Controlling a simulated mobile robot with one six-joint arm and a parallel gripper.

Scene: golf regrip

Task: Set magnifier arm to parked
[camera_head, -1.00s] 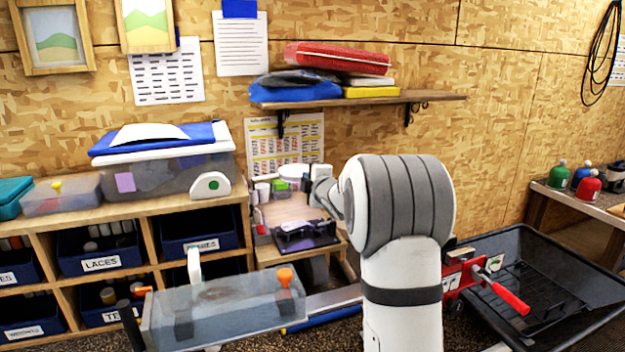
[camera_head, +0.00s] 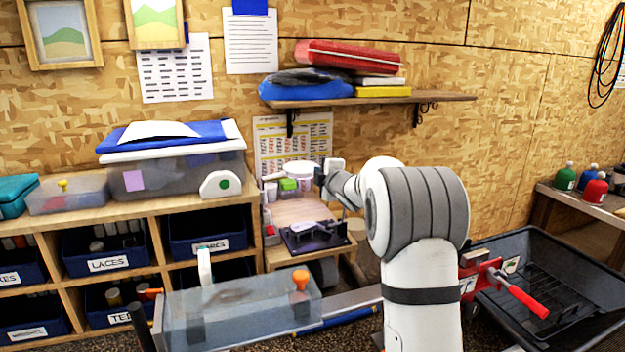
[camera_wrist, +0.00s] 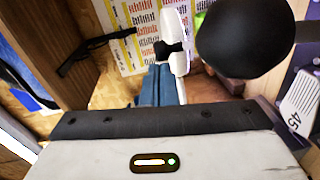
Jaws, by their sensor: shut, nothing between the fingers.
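The magnifier arm's head appears to be the pale round disc (camera_head: 299,168) above the small workbench. It is beside the fingers of my gripper (camera_head: 320,177). In the wrist view a large dark round piece (camera_wrist: 245,36), possibly the same head seen close up, fills the upper right. A white upright part with a black band (camera_wrist: 174,42) stands to its left. My gripper looks shut and empty. Its tips are hard to make out, and I cannot tell whether they touch the magnifier. The rest of the magnifier arm is mostly hidden.
Cubbies with blue bins (camera_head: 105,252) stand to the left. A clear box (camera_head: 240,308) is in front. A red-handled clamp (camera_head: 520,296) and black tub (camera_head: 590,290) are to the right.

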